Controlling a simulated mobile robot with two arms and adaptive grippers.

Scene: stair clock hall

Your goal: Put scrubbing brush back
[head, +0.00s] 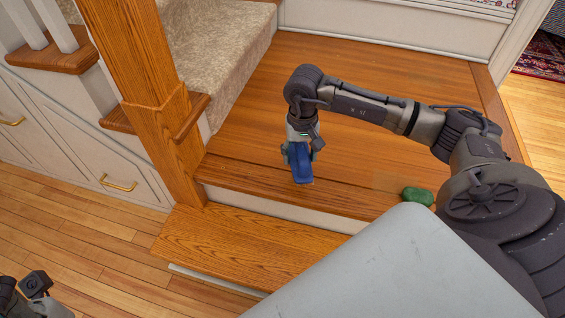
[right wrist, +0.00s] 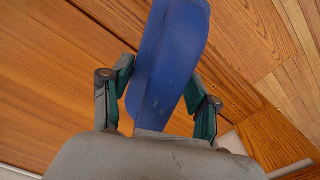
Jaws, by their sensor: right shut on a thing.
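A blue object with a smooth rounded back, which I take to be the scrubbing brush (head: 300,165), hangs below my right gripper (head: 303,146) in the head view. In the right wrist view the brush (right wrist: 170,60) sits between the teal-padded fingers of my right gripper (right wrist: 160,95), which is shut on it. Its bristles do not show. The brush is over the front part of the wooden landing (head: 350,120); I cannot tell if it touches the wood. At the bottom left, only a dark and grey end of my left arm shows, its fingers cut off.
A small green object (head: 418,196) lies on the landing right of the brush. A lower wooden step (head: 225,240) runs along the front. A wooden newel post (head: 150,90) and carpeted stairs (head: 215,45) stand left.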

